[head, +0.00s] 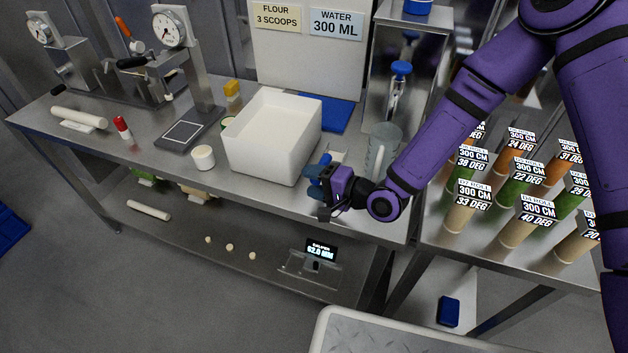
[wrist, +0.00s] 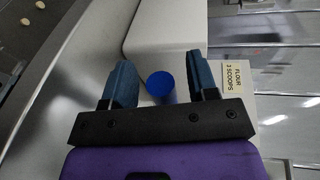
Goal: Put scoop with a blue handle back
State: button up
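The scoop's blue handle (wrist: 160,86) shows in the wrist view as a round blue end between my two fingers, with a gap on both sides. The rest of the scoop is not clear in that view. In the head view my gripper (head: 319,180) is at the front edge of the bench, right of the white bin (head: 262,150). Its dark blue fingers are apart. In the wrist view my gripper (wrist: 163,76) is open and not closed on the handle. In the head view my gripper and the handle are hard to separate.
A metal stand (head: 440,25) with a blue-topped tool (head: 401,68) inside stands behind my gripper. A clear jug (head: 383,145) stands beside my forearm. Labelled rolls (head: 515,180) fill the right table. A scale (head: 187,130) and a white cup (head: 203,156) are left of the bin.

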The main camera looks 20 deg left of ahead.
jog(key=shift+r, duration=0.1)
jog(key=v, duration=1.2)
jog(key=shift+r, duration=0.1)
